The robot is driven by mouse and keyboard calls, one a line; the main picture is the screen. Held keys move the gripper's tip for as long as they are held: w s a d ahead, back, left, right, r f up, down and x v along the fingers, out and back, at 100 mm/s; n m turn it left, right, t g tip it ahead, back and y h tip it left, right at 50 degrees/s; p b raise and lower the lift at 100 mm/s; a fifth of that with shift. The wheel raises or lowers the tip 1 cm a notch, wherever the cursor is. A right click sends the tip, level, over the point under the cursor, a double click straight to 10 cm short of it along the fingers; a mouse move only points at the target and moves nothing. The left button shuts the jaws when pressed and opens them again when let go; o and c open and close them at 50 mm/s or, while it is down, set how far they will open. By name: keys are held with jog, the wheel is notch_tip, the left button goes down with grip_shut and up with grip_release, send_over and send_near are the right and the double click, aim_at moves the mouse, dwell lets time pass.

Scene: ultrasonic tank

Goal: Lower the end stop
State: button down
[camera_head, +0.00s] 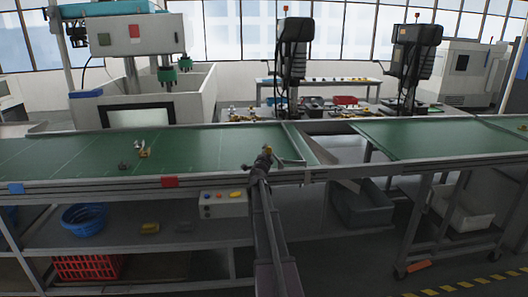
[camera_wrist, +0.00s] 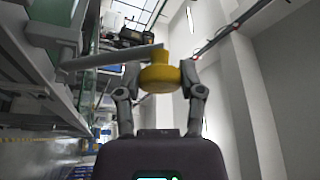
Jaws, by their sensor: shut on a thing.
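In the wrist view, my gripper (camera_wrist: 163,85) is shut on a round yellow knob (camera_wrist: 161,74), with one finger on each side. A flat grey bar, which looks like the end stop (camera_wrist: 112,58), runs from the knob to the left. In the head view, my gripper (camera_head: 264,158) is at the front edge of the left green conveyor (camera_head: 200,150), near its right end. My arm hides most of the knob there. A grey bar (camera_head: 298,143) crosses the conveyor's right end. I cannot tell the stop's exact height.
A gap with a grey chute (camera_head: 340,150) separates the left conveyor from the right one (camera_head: 440,138). A button box (camera_head: 223,204) is mounted left of my arm. Small metal parts (camera_head: 140,148) lie on the left belt. The tank (camera_head: 140,95) stands behind.

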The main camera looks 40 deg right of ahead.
jog(key=shift+w, duration=0.15)
jog(key=shift+c, duration=1)
grip_release()
jog(key=shift+r, duration=0.1)
jog(key=shift+d, duration=0.1)
